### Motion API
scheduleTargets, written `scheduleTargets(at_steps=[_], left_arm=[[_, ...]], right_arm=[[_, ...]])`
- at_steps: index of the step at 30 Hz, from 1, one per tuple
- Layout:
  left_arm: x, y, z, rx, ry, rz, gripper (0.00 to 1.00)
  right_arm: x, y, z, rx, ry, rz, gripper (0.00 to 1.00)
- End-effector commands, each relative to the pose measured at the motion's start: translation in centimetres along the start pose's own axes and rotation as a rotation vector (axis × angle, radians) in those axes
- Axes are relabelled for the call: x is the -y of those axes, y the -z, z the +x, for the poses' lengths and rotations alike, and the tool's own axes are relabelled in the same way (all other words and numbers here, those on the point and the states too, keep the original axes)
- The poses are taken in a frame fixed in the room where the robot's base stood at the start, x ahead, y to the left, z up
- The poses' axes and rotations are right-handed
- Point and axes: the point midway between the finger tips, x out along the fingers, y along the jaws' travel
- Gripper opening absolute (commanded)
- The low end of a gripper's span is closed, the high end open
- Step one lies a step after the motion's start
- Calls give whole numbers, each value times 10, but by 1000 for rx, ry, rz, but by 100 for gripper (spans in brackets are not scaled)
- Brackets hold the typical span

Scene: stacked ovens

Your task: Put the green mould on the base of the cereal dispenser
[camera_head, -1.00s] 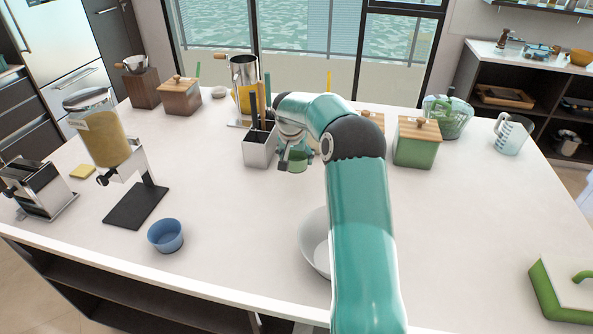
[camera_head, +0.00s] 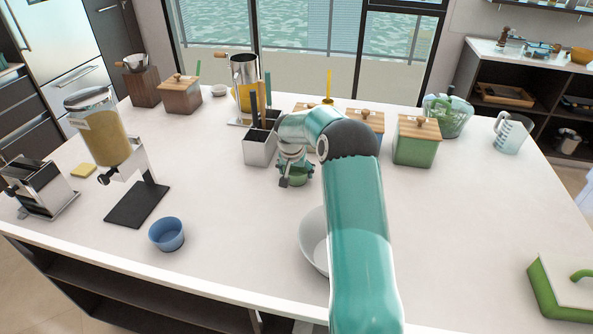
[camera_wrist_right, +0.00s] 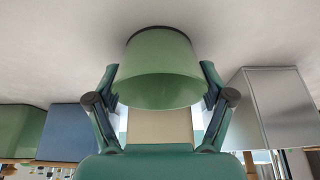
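The green mould (camera_wrist_right: 160,72) is a small tapered cup. In the right wrist view it is between the two fingers of my right gripper (camera_wrist_right: 160,85), which are spread wide on either side near its rim. I cannot tell whether they touch it. In the head view the mould (camera_head: 298,178) is partly hidden under my right gripper (camera_head: 294,168), in front of the metal holder. The cereal dispenser (camera_head: 103,135) stands at the left, with a flat black base (camera_head: 137,206) that is empty. My left gripper is not in view.
A blue bowl (camera_head: 166,234) stands right of the dispenser base. A white bowl (camera_head: 314,240) is partly behind my right arm. A metal holder (camera_head: 259,148) is just left of my gripper, and lidded boxes (camera_head: 415,148) stand to the right. The counter's left middle is clear.

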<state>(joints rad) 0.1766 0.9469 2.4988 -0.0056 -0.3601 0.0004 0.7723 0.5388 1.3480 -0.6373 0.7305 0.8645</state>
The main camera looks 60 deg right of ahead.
Motion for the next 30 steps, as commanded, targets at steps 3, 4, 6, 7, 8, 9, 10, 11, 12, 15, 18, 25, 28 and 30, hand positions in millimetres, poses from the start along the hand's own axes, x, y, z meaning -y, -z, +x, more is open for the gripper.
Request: scheduleTargets(at_steps=[3,4,6,7,8,9,10,11,12,15,18,25,28,30], left_arm=[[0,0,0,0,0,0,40],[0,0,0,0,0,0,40],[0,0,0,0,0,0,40],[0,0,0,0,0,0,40],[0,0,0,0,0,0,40],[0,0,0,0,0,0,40],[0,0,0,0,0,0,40],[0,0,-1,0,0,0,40],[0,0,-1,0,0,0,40],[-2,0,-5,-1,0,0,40],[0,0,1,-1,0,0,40],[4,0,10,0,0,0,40],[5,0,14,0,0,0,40],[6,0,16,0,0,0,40]], right_arm=[[0,0,0,0,0,0,100],[0,0,0,0,0,0,100],[0,0,0,0,0,0,100],[0,0,0,0,0,0,100],[0,0,0,0,0,0,100],[0,0,0,0,0,0,100],[0,0,0,0,0,0,100],[0,0,0,0,0,0,100],[0,0,-1,0,0,0,100],[0,2,-4,0,0,0,100],[0,2,-12,-4,2,1,100],[1,1,-55,-4,4,1,100],[1,1,-76,-5,4,-1,100],[1,1,-89,-4,4,0,100]])
